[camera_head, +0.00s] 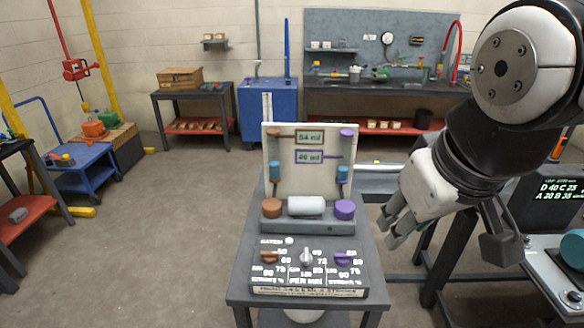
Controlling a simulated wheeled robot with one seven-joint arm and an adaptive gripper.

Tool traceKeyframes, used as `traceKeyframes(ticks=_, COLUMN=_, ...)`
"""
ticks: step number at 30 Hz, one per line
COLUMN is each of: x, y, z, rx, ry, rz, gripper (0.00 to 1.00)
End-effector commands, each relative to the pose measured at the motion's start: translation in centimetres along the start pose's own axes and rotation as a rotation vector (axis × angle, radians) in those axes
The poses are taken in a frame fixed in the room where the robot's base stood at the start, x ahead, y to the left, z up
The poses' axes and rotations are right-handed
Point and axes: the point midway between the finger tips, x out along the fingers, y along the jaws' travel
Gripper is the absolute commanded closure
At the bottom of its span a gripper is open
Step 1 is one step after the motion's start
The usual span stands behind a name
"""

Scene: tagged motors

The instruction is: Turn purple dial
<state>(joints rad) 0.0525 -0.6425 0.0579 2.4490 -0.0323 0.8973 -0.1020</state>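The purple dial (345,257) is a small knob on the right of the sloped front panel (308,291) of a grey bench unit. A pale grey knob (306,257) is in the middle and an orange-brown knob (268,257) is on the left. White numbers surround the knobs. My gripper (445,240) hangs to the right of the unit, apart from the dial. Its fingers look spread, with pale fingertips at the left and a dark finger at the right. Nothing shows between them.
An upright board (300,165) carries two labels reading about 54 and 26 ml. A dark display (556,202) stands at right. The floor left of the unit is clear.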

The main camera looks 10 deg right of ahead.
Motion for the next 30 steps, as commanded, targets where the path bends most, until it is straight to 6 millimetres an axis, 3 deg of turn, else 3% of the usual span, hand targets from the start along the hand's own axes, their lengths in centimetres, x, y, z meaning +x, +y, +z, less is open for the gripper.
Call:
traceKeyframes(ticks=8, x=7.3, y=1.6, z=-5.7, rx=-0.382, ry=-0.191, rz=0.048, gripper=0.69)
traceKeyframes(ticks=15, x=15.0, y=2.5, z=-9.6, rx=-0.713, ry=-0.313, rz=-0.033, gripper=0.69)
traceKeyframes(ticks=24, x=25.6, y=3.1, z=-12.8, rx=-1.073, ry=-0.348, rz=-0.24, gripper=0.69)
traceKeyframes(ticks=30, x=30.0, y=3.2, z=-13.8, rx=-1.212, ry=-0.312, rz=-0.341, gripper=0.69)
